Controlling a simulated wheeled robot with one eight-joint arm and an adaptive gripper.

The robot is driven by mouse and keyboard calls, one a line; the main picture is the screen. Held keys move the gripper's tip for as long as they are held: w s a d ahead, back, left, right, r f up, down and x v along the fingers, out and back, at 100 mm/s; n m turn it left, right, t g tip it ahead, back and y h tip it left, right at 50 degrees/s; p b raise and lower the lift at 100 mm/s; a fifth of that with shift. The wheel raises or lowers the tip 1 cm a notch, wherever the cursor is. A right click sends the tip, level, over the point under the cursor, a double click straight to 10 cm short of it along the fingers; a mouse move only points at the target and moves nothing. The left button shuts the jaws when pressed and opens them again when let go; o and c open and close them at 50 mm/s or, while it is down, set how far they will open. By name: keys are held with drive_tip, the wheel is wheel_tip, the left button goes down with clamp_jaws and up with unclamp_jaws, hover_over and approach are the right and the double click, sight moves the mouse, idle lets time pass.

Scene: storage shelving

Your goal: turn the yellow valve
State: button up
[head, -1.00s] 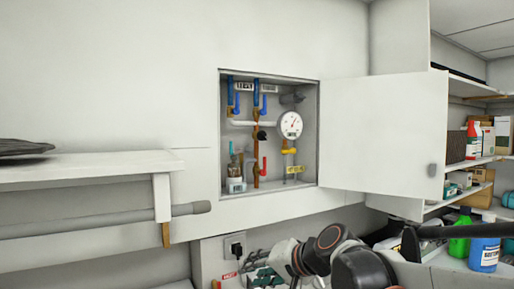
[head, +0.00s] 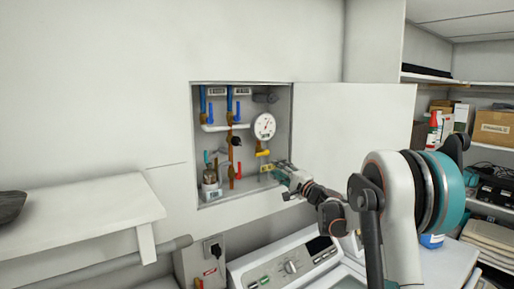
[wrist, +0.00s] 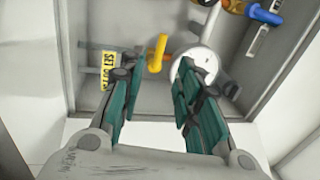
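The yellow valve (head: 263,153) is a small yellow handle under the round white gauge (head: 264,126) in the open wall cabinet. In the wrist view the yellow valve (wrist: 157,54) shows between and ahead of my fingertips, apart from them. My gripper (wrist: 152,75) is open and empty, its teal finger pads spread. In the head view my gripper (head: 282,170) is at the cabinet's lower right opening, just below and right of the valve. The gauge (wrist: 196,62) lies behind my right finger in the wrist view, partly covered.
The cabinet door (head: 345,140) stands open to the right. Inside are blue handles (head: 238,111), a red handle (head: 239,170), copper pipes and a yellow tag (wrist: 109,69). A white shelf (head: 90,214) juts out at left.

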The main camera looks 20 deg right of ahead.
sight(260, 155)
drive_tip(key=p+x, duration=0.1)
drive_tip(key=x, duration=0.3)
drive_tip(key=p+x, duration=0.1)
drive_tip(key=x, duration=0.4)
drive_tip(key=p+x, duration=0.1)
drive_tip(key=x, duration=0.4)
drive_tip(key=shift+d, duration=0.3)
drive_tip(key=shift+c, duration=0.2)
clamp_jaws()
